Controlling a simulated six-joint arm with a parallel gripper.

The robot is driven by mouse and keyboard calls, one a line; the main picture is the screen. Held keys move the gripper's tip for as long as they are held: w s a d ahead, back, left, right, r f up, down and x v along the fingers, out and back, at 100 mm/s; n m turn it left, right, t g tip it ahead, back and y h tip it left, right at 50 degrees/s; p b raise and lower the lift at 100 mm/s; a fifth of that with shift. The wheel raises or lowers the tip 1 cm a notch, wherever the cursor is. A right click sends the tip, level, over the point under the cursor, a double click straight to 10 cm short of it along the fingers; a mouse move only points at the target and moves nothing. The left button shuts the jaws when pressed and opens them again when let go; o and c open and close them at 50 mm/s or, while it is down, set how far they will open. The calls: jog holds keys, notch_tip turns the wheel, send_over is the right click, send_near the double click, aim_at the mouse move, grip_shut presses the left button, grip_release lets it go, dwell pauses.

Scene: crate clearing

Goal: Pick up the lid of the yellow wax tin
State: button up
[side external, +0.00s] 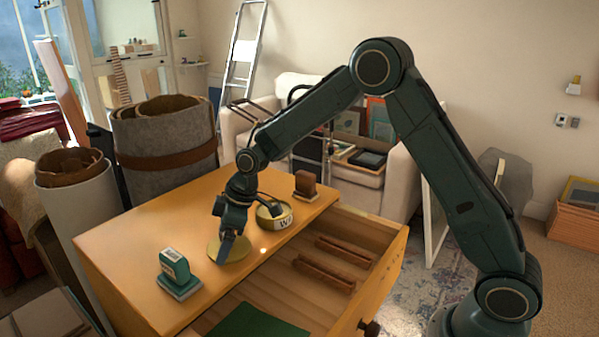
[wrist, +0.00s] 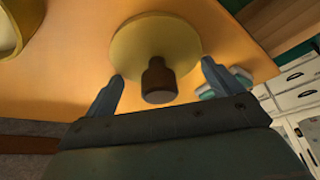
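The lid (side external: 238,251) is a flat pale-yellow disc lying on the wooden cabinet top. In the wrist view the lid (wrist: 140,38) shows a dark brown knob (wrist: 158,82) standing on it. The yellow wax tin (side external: 272,222), round with a white label, stands behind the lid; its edge also shows at the wrist view's upper left (wrist: 8,35). My gripper (side external: 227,248) points down over the lid. In the wrist view my gripper (wrist: 162,72) is open, one finger on each side of the knob, with visible gaps. The side view hides the knob behind my gripper.
A teal stamp-like block (side external: 178,276) stands on the top's left front. A brown block (side external: 305,184) stands behind the tin. The drawer (side external: 385,268) is pulled out at the right, holding brown strips and a green sheet. Large rolls (side external: 165,140) stand behind the cabinet.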

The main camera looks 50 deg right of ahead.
jog(key=c, duration=0.3)
jog(key=shift+c, duration=0.2)
notch_tip(320, 180, up, 20)
dwell(0.6)
dwell(0.5)
